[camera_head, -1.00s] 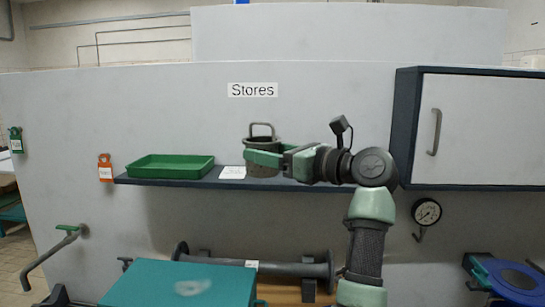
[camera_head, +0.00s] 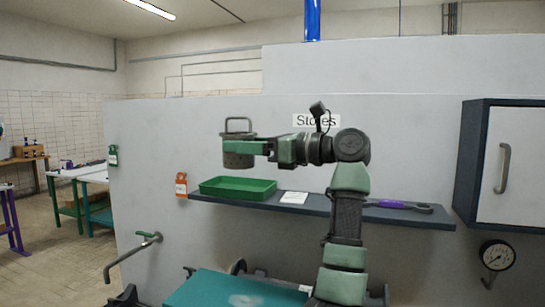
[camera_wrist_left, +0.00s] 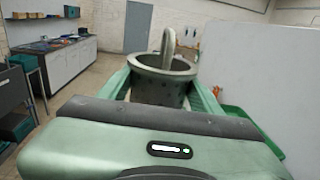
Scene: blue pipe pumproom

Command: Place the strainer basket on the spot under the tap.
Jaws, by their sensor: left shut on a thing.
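The strainer basket (camera_head: 238,160) is a dark grey cup with a loop handle on top, held upright. My left gripper (camera_head: 250,147) is shut on it, with its green fingers on either side, as the left wrist view also shows the basket (camera_wrist_left: 160,85). In the head view the basket appears just above the green tray, clear of the shelf. The tap (camera_head: 140,254), with a green lever and a bent grey spout, is on the wall at lower left. The spot under it is out of view. My right gripper is not in view.
The wall shelf (camera_head: 330,205) bears the green tray (camera_head: 237,188), a white card (camera_head: 294,197) and a purple-handled tool (camera_head: 392,204). A teal surface (camera_head: 225,290) is below. A cabinet (camera_head: 515,160) and a gauge (camera_head: 497,255) are at right. Open floor lies at left.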

